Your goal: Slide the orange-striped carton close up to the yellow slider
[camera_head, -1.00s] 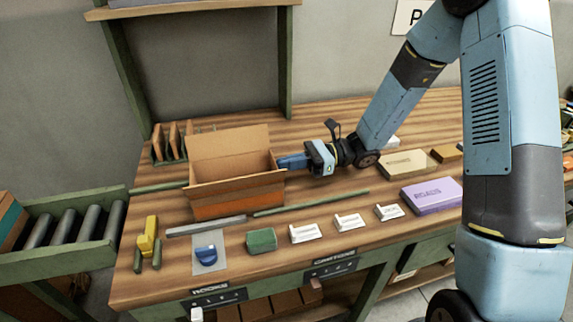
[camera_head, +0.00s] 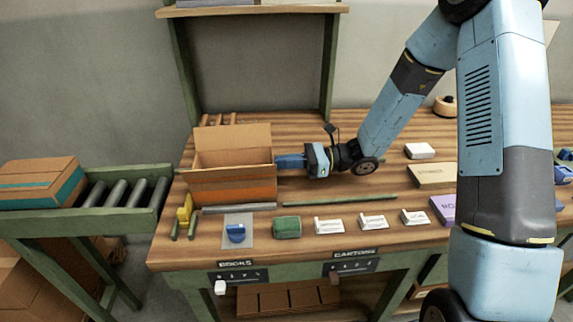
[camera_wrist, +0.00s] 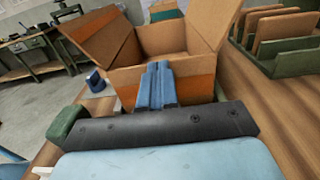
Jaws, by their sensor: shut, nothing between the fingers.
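The open carton with an orange stripe (camera_head: 235,190) stands upright on the bench, flaps spread. It also shows in the wrist view (camera_wrist: 197,88), straight ahead of the fingers. The yellow slider (camera_head: 185,210) stands at the bench's left end, at the carton's lower left corner. Whether they touch I cannot tell. My gripper (camera_head: 279,161) is shut and empty, its blue fingers pointing left at the carton's right wall. In the wrist view the fingertips (camera_wrist: 158,68) are up against or very near that wall. The slider is hidden in the wrist view.
Behind the carton is a green rack with wooden dividers (camera_wrist: 275,40). A grey strip (camera_head: 238,208), a blue stamp (camera_head: 235,233) and a green block (camera_head: 287,227) lie in front. A roller conveyor (camera_head: 115,195) adjoins the left.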

